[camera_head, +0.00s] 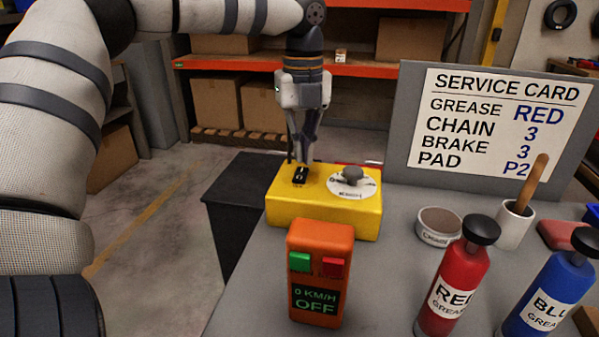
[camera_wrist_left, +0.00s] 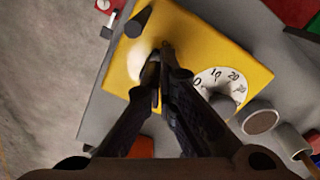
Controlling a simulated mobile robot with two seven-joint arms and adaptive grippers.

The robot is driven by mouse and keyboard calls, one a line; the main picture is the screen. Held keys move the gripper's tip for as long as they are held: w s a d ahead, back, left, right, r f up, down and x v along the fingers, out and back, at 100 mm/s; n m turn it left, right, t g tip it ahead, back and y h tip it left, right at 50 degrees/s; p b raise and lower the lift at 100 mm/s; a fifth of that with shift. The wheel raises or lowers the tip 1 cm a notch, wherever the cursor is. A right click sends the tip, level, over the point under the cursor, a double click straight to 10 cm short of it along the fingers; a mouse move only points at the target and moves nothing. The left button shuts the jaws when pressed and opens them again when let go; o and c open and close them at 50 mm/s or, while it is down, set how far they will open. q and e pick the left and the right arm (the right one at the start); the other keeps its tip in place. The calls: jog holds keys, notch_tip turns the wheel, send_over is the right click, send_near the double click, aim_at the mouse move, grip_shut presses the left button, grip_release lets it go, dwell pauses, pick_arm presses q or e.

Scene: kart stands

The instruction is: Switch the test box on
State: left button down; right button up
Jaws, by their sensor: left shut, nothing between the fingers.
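A yellow box (camera_head: 320,215) stands on the grey table. Its top has a black switch (camera_head: 300,176) on the left and a grey knob (camera_head: 352,174) on a white dial. My left gripper (camera_head: 304,160) points down just above the switch, shut and empty; I cannot tell whether it touches the switch. In the left wrist view its fingertips (camera_wrist_left: 161,55) meet over the yellow top (camera_wrist_left: 215,45), beside the numbered dial (camera_wrist_left: 222,80). An orange handset (camera_head: 320,272) with green and red buttons stands in front and reads "0 KM/H OFF". My right gripper is not in view.
A red grease bottle (camera_head: 455,278) and a blue one (camera_head: 552,285) stand at right. Behind them are a round tin (camera_head: 438,226) and a cup (camera_head: 514,226) with a wooden handle. A service card board (camera_head: 490,130) rises behind. Floor lies left of the table.

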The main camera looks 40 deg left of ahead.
aim_at(302, 169)
pick_arm(q)
jog(key=shift+f, duration=1.3)
dwell(0.7)
jog(key=shift+r+p, duration=0.45)
jog(key=shift+r, duration=3.1)
